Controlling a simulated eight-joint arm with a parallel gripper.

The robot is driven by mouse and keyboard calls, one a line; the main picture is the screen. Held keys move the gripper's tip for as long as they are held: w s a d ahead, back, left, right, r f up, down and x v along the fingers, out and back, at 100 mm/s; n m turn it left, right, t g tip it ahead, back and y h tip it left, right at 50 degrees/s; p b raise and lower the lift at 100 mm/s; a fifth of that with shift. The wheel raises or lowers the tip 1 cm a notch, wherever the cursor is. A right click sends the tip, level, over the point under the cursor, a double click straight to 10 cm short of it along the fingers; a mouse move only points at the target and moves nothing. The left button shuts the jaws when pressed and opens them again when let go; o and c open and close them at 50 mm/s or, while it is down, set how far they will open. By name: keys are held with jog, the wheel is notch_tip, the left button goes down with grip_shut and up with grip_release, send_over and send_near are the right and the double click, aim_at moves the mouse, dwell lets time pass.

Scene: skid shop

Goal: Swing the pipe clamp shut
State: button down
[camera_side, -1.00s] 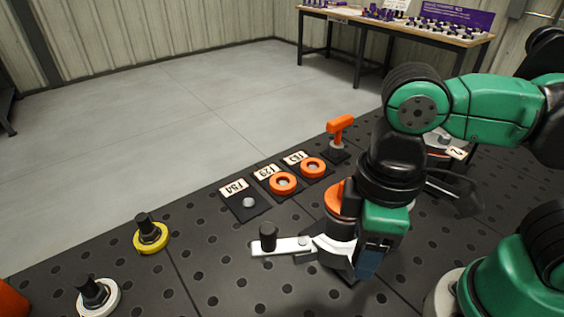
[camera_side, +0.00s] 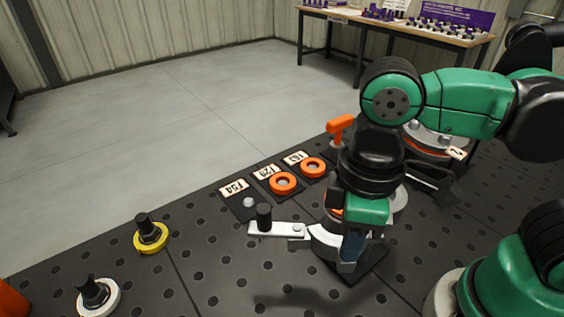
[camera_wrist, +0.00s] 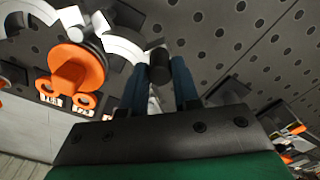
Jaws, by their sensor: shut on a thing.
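The pipe clamp has white curved halves. In the side view its near half (camera_side: 325,240) carries a white lever with a black knob (camera_side: 264,217) pointing left. My gripper (camera_side: 352,255) is over the near half and hides much of the clamp. In the wrist view a black post (camera_wrist: 159,66) is between my two blue fingers (camera_wrist: 159,85), which are shut on it. One white curved half (camera_wrist: 125,43) lies beside the post, and another (camera_wrist: 18,18) is at the upper left. The gap between the halves is unclear.
Orange rings (camera_side: 283,184) on labelled plates, an orange T-handle (camera_side: 340,126), a yellow-based knob (camera_side: 150,234) and a white-based knob (camera_side: 97,295) stand on the perforated dark bench (camera_side: 215,265). A round part with an orange band (camera_side: 432,150) is behind my arm.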

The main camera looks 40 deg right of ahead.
aim_at(327, 235)
jog(key=shift+w+d, duration=0.1)
jog(key=shift+w, duration=0.8)
jog(key=shift+w+d, duration=0.1)
jog(key=shift+w, duration=0.85)
jog(key=shift+w+d, duration=0.25)
jog(key=shift+w, duration=0.4)
